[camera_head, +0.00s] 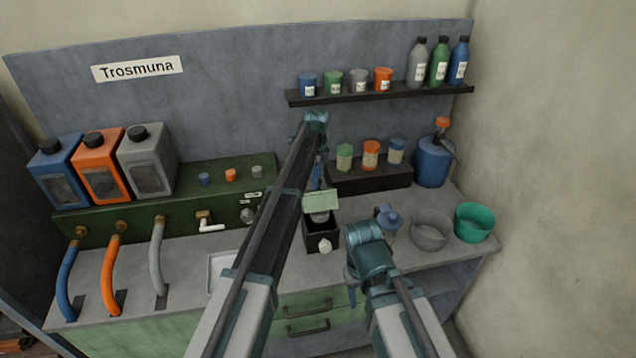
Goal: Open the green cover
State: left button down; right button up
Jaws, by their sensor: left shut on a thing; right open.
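The pale green cover (321,201) is at the top of a small dark box (312,238) in the middle of the bench. A grey round thing (320,216) shows just under the cover's front edge. The box has a pale knob on its front. My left gripper (318,184) reaches down from above and is shut at the cover's back edge; its fingertips are small and partly hidden. My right gripper (352,297) is open, low in front and to the right of the box, with its fingers partly hidden by its own wrist.
A blue-lidded jar (390,222), grey bowl (430,229) and green bowl (474,222) stand right of the box. A dark riser (370,177) with jars is behind. A white tray (222,270) lies left. A shelf (380,94) with bottles hangs above.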

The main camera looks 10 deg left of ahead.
pick_arm(q)
jog(key=shift+w, duration=0.3)
jog(key=c, duration=0.6)
grip_release()
jog(key=shift+c, duration=0.2)
jog(key=shift+o, duration=1.1)
jog(key=shift+w+f, duration=0.1)
notch_tip(320, 180, up, 14)
jog(key=p, duration=1.4)
jog(key=shift+f, duration=0.1)
